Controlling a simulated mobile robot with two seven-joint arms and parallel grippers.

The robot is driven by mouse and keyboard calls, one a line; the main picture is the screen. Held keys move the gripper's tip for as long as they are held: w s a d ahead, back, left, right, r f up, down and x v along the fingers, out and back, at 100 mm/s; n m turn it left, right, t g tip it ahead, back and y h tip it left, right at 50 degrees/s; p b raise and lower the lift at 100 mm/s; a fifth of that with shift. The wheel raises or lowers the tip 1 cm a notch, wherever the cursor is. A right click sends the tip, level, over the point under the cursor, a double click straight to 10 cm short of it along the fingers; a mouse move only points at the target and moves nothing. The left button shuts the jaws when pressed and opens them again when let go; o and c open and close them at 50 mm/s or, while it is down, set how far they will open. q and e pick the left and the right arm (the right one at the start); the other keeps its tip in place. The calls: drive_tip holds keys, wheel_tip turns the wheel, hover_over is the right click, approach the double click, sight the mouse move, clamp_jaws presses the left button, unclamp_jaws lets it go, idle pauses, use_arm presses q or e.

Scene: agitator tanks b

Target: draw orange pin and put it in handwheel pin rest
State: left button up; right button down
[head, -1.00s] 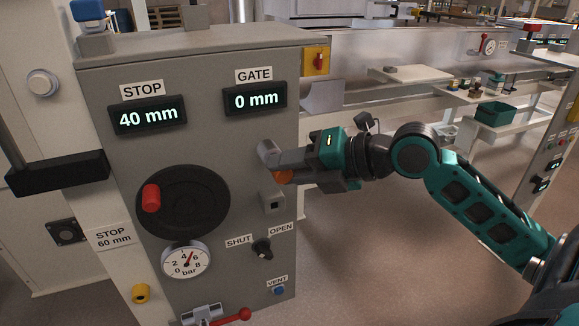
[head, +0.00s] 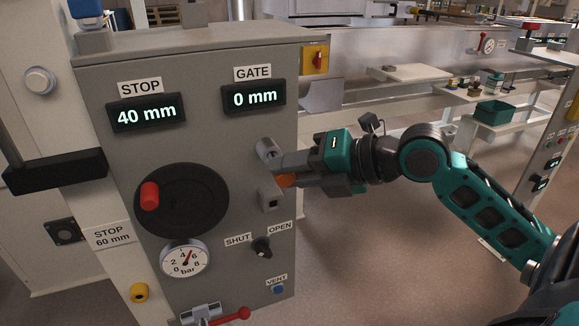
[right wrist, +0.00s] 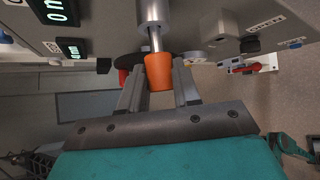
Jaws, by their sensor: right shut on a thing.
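My right gripper (head: 284,172) is shut on the orange pin (head: 288,181), beside the right edge of the grey panel. In the right wrist view the pin's orange grip (right wrist: 159,72) sits between both fingers. A bare length of its metal shaft (right wrist: 155,40) shows between grip and round metal sleeve (right wrist: 151,12); whether the tip is still inside is hidden. The sleeve (head: 268,150) shows in the head view too. The black handwheel (head: 195,215) with its red knob (head: 149,196) is left of the gripper. A grey block with a dark hole (head: 271,200), possibly a pin rest, sits below the gripper. My left gripper is not in view.
The panel carries a STOP display (head: 146,112), GATE display (head: 254,97), pressure gauge (head: 184,259), SHUT/OPEN knob (head: 261,247) and red lever (head: 236,315). A black bar (head: 55,172) juts in at left. The floor right of the panel is clear.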

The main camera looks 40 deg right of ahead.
drive_tip(key=shift+s+a, duration=0.1)
drive_tip(key=shift+s, duration=0.3)
drive_tip(key=shift+s+a+r, duration=0.1)
drive_tip(key=shift+s, duration=0.2)
drive_tip(key=shift+s+a+p, duration=0.2)
drive_tip(key=shift+s+p, duration=0.65)
drive_tip(key=shift+s, duration=0.2)
drive_tip(key=shift+w, duration=0.1)
